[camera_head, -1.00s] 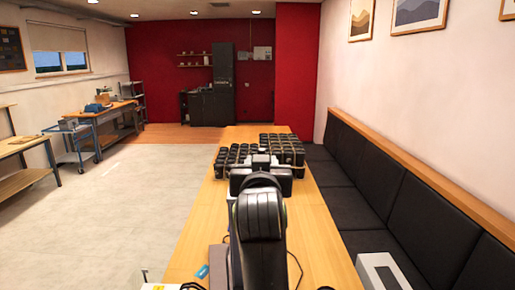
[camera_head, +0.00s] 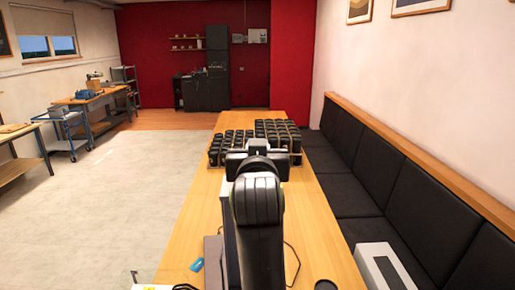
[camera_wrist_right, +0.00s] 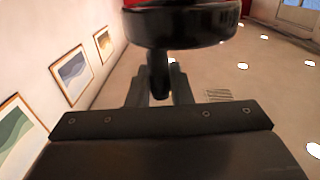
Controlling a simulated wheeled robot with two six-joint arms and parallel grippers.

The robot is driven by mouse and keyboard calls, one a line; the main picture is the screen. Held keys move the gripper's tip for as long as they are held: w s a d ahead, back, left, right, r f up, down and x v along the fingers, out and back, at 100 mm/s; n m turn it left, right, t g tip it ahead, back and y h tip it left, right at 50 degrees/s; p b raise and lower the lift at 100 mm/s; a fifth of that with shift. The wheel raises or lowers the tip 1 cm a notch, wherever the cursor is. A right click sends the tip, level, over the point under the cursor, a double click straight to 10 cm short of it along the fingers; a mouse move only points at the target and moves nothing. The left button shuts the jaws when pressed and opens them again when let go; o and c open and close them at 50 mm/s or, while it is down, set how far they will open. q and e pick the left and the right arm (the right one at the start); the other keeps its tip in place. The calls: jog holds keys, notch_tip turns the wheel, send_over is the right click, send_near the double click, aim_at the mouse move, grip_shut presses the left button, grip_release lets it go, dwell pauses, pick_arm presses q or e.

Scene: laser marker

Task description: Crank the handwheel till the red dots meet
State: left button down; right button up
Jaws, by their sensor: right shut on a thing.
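My right arm rises in the middle of the head view, and its gripper (camera_head: 258,148) is at the arm's far end, in front of the trays. In the right wrist view the gripper (camera_wrist_right: 160,88) is shut around a slim dark upright part, seemingly the crank handle (camera_wrist_right: 160,68). I see no red dots. My left gripper is out of view.
A long wooden table (camera_head: 190,220) runs away from me. Trays of black pieces (camera_head: 279,132) stand at its far end. A dark padded bench (camera_head: 400,200) and a white box (camera_head: 384,268) are at the right.

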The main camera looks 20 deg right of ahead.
grip_shut()
jog(key=shift+d+y, duration=0.1)
jog(key=shift+y, duration=0.2)
